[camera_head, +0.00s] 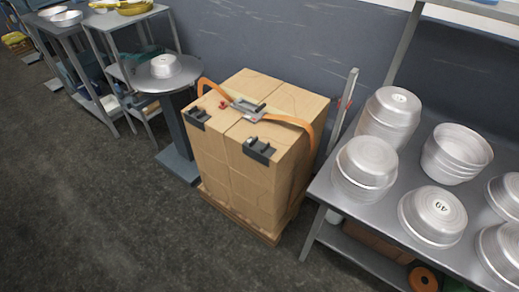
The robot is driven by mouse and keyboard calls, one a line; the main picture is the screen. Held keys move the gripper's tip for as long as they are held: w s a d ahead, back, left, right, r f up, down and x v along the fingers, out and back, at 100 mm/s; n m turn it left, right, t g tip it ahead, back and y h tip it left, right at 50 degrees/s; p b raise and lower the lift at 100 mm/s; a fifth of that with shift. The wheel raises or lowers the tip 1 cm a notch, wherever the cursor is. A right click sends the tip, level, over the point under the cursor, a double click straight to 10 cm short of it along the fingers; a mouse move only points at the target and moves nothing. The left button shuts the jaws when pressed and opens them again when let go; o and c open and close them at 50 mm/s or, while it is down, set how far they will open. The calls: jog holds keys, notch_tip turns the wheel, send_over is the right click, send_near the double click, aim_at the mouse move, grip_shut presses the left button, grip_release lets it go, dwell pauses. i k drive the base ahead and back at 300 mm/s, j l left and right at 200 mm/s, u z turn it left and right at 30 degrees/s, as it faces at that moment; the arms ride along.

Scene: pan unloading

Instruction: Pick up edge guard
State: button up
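A dark edge guard (260,151) sits over the front top edge of a stack of cardboard boxes (240,180), near its right front corner. A second dark edge guard (198,119) sits on the same front edge, further left. An orange strap (298,124) arches loosely across the top of the stack, with a grey metal buckle (247,108) lying in the middle. Both guards look uncovered, with nothing gripping them. My gripper is not in view.
The boxes stand on a wooden pallet (240,222). A metal table (370,232) with several stacked pans is close on the right. A round pedestal table (149,78) with a pan (165,66) is on the left. The floor in front (120,220) is clear.

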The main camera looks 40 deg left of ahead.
aim_at(261, 151)
jog(key=i+j+u, duration=0.35)
jog(key=j, duration=0.6)
jog(key=i+j+u, duration=0.35)
jog(key=i+j, duration=0.25)
jog(key=j, duration=0.25)
jog(key=i+j+u, duration=0.35)
jog(key=i+j, duration=0.25)
jog(key=j, duration=0.1)
